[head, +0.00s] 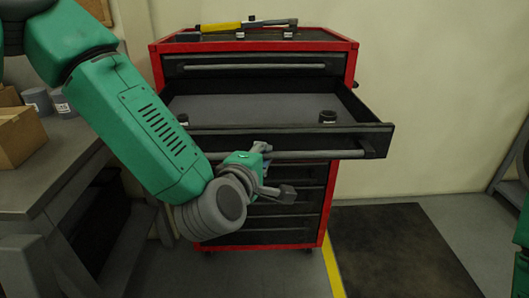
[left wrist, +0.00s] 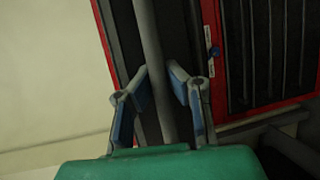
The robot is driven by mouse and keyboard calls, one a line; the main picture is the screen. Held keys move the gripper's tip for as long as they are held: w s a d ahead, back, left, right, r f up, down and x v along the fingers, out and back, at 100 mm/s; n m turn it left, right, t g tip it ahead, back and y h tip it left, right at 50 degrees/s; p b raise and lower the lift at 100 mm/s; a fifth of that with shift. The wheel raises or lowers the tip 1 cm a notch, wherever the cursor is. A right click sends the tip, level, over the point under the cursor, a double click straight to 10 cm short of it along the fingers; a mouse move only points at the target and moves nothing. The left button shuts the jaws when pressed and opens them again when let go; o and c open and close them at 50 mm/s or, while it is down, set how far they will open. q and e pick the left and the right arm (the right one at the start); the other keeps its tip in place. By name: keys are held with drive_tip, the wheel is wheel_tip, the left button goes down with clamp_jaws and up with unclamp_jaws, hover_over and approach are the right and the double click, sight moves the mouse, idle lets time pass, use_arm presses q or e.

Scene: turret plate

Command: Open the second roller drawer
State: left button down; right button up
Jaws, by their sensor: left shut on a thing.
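The red and black roller cabinet (head: 355,62) stands ahead. Its second drawer (head: 255,106) is pulled well out, with its interior showing and a small dark round thing (head: 328,117) near its right side. The drawer's grey bar handle (head: 320,154) runs along its front. My left gripper (head: 264,150) is at the handle, left of its right end. My right gripper is out of view.
The top drawer (head: 255,65) and the lower drawers (head: 290,200) are shut. A yellow-handled tool (head: 220,27) lies on the cabinet top. A workbench (head: 50,165) with a cardboard box (head: 18,137) stands at left. A dark floor mat (head: 395,250) lies clear at right.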

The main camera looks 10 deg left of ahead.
use_arm(q)
drive_tip(key=shift+s+f, duration=0.15)
drive_tip(key=shift+f, duration=0.1)
drive_tip(key=c, duration=1.6)
unclamp_jaws()
drive_tip(key=shift+c, duration=0.2)
drive_tip(key=shift+o, duration=0.5)
drive_tip(key=shift+r, duration=0.1)
drive_tip(key=d+v, duration=0.1)
drive_tip(key=v, duration=0.6)
drive_tip(key=shift+a, duration=0.5)
drive_tip(key=shift+s, duration=0.1)
